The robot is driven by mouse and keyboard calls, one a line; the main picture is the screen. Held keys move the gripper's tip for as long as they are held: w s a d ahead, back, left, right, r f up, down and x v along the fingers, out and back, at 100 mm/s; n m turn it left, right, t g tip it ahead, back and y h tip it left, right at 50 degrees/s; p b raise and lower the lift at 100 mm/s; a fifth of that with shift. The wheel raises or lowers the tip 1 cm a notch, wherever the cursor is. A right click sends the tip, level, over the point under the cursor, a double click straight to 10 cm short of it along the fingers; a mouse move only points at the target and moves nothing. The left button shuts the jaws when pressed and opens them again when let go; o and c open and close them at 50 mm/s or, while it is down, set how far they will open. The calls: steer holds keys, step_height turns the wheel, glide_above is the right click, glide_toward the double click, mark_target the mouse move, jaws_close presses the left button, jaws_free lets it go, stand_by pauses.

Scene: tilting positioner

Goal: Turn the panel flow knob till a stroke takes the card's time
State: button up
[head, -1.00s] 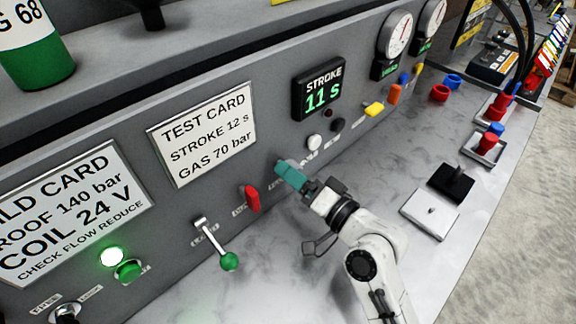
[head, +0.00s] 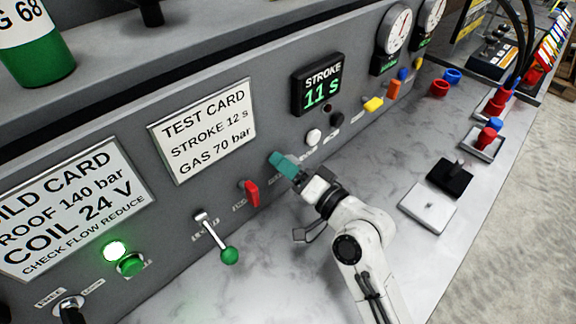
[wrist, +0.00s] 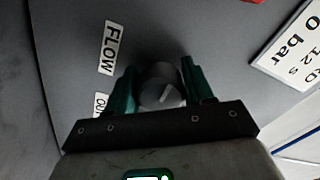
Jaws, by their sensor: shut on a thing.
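My gripper (head: 279,159) has teal fingers and meets the panel below the stroke display. In the wrist view my gripper (wrist: 160,84) is shut on the dark grey flow knob (wrist: 161,88), with a finger on each side. A light pointer mark shows on the knob's face. A "FLOW" label (wrist: 110,48) is beside it. In the head view the fingers hide the knob. The stroke display (head: 318,84) reads 11 s in green. The test card (head: 203,130) says stroke 12 s and gas 70 bar.
A red handle (head: 252,193) and a green-knobbed lever (head: 229,255) are left of my gripper. White (head: 313,137) and black (head: 336,119) buttons are up and right. A lit green lamp (head: 115,251) is at left. The grey bench (head: 370,175) is clear beside the arm.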

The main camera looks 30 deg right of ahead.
steer(key=shift+c, duration=0.7)
steer(key=shift+f+n+b, duration=0.35)
steer(key=shift+n+b, duration=0.35)
steer(key=shift+b, duration=0.25)
steer(key=shift+n+b, duration=0.9)
steer(key=shift+b, duration=0.05)
steer(key=shift+r+n+b, duration=0.2)
steer(key=shift+n+b, duration=0.1)
steer(key=shift+n, duration=0.3)
steer(key=o, duration=1)
steer(key=shift+s+d, duration=0.1)
